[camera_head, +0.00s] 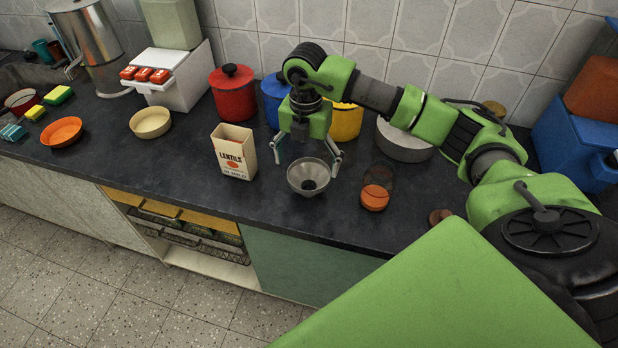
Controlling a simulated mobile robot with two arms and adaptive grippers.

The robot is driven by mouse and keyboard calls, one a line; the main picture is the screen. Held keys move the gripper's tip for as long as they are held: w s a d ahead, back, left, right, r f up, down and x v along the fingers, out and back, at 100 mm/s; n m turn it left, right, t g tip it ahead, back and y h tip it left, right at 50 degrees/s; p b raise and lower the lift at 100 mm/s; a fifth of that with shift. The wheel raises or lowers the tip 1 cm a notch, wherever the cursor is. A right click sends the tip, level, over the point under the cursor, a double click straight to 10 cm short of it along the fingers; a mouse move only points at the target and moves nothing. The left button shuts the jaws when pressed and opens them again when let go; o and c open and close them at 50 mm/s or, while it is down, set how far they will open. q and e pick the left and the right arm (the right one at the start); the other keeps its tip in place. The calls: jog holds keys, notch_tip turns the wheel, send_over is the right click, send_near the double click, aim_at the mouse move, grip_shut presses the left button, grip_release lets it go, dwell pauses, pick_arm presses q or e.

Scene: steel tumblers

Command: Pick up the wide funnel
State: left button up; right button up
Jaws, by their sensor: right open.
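The wide funnel (308,178) is a grey metal cone with a dark hole in its middle. It rests on the dark counter near the front edge. My right gripper (306,155) points down just above and behind the funnel, with its fingers spread open and nothing between them. One finger is to the left of the funnel's back rim and the other is at its right. I cannot tell whether a finger touches the rim. My left gripper is not in view.
A lentils box (234,151) stands left of the funnel. Red (233,96) and yellow (346,122) canisters are behind, with a grey round pan (404,146) at the right.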

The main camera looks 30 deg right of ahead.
aim_at(307, 178)
notch_tip(307, 178, down, 6)
jog(key=shift+d+r+p, duration=0.1)
jog(key=shift+r+p, duration=0.1)
jog(key=shift+p, duration=0.85)
jog(key=shift+f, duration=0.35)
jog(key=c, duration=1.2)
